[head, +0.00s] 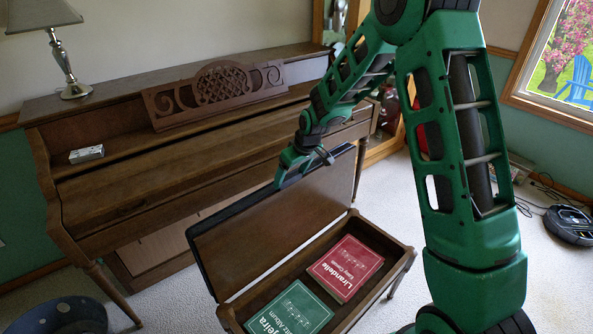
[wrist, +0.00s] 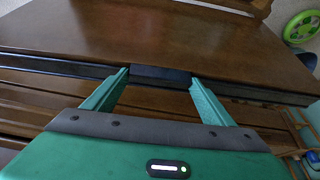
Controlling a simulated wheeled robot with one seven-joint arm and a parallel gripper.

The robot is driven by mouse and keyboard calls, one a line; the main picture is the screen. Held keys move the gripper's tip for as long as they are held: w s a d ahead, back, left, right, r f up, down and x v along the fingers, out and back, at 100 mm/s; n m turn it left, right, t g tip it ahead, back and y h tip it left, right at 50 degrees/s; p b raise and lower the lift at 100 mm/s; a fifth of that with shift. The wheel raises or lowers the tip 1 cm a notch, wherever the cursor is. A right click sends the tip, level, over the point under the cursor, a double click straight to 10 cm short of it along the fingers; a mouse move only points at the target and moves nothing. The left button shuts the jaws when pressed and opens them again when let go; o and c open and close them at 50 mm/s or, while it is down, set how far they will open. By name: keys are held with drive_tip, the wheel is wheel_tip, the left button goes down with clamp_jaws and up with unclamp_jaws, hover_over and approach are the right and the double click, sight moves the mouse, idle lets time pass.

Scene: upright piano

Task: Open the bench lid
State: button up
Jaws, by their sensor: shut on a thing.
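The bench lid (head: 275,215) stands raised on the piano side of the open bench (head: 405,262), its brown underside facing the box. Two books lie inside, a red one (head: 346,268) and a green one (head: 290,315). My gripper (head: 282,180) is at the lid's upper edge in the head view. In the wrist view my gripper (wrist: 161,74) has its two fingers on either side of a dark piece of the lid's edge (wrist: 60,67), shut on it. The exact finger contact is small and partly hidden in the head view.
The upright piano (head: 130,190) stands close behind the lid. It carries a lamp (head: 66,60) and a small silvery box (head: 86,154). A dark blue bin (head: 60,318) is at lower left. A black round device (head: 570,225) with cables lies on the carpet at right.

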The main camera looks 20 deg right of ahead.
drive_tip(key=shift+o, duration=0.2)
drive_tip(key=shift+s+d, duration=0.3)
drive_tip(key=shift+s, duration=0.2)
drive_tip(key=shift+s+d, duration=0.25)
drive_tip(key=shift+s, duration=0.25)
drive_tip(key=shift+s+d+f, duration=0.1)
drive_tip(key=shift+s+d, duration=0.25)
drive_tip(key=shift+s, duration=0.15)
drive_tip(key=o, duration=1.5)
drive_tip(key=shift+a, duration=0.1)
drive_tip(key=v, duration=1)
drive_tip(key=shift+r, duration=0.4)
drive_tip(key=shift+s, duration=0.1)
